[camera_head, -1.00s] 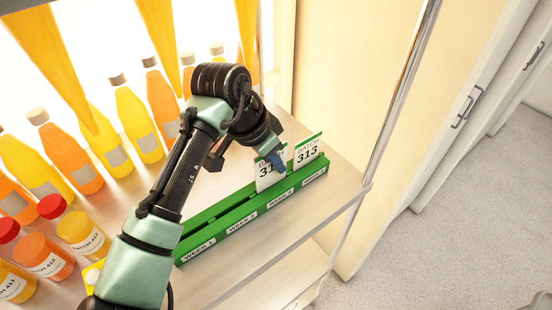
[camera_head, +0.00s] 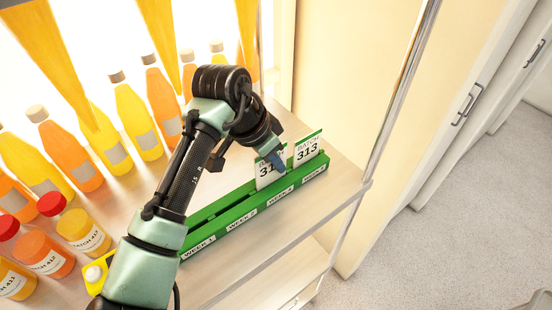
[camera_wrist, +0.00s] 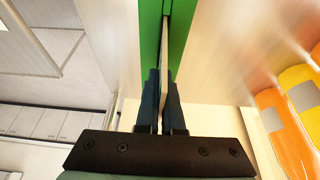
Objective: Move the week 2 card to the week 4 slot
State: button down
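A long green rack (camera_head: 222,218) with labelled week slots stands along the shelf's front edge. A white card with a green top, printed BATCH 313 (camera_head: 307,149), stands upright in its far right slot. A second white batch card (camera_head: 264,180) stands just left of it, its lower edge at the rack; its last digit is hidden. My gripper (camera_head: 274,160) is at this card's upper right. In the wrist view my gripper's dark fingers (camera_wrist: 160,85) are close together on both sides of the card (camera_wrist: 165,45), seen edge-on over the green rack (camera_wrist: 180,35). The week 1 and week 2 slots show no cards.
Several yellow and orange juice bottles (camera_head: 130,115) stand behind and left of my arm. Red-capped sample bottles (camera_head: 82,230) stand at the lower left. A metal post (camera_head: 405,85) rises at the shelf's right front corner, close to the rack's right end.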

jog(key=shift+f+b, duration=0.3)
jog(key=shift+f, duration=0.3)
jog(key=c, duration=1)
grip_release()
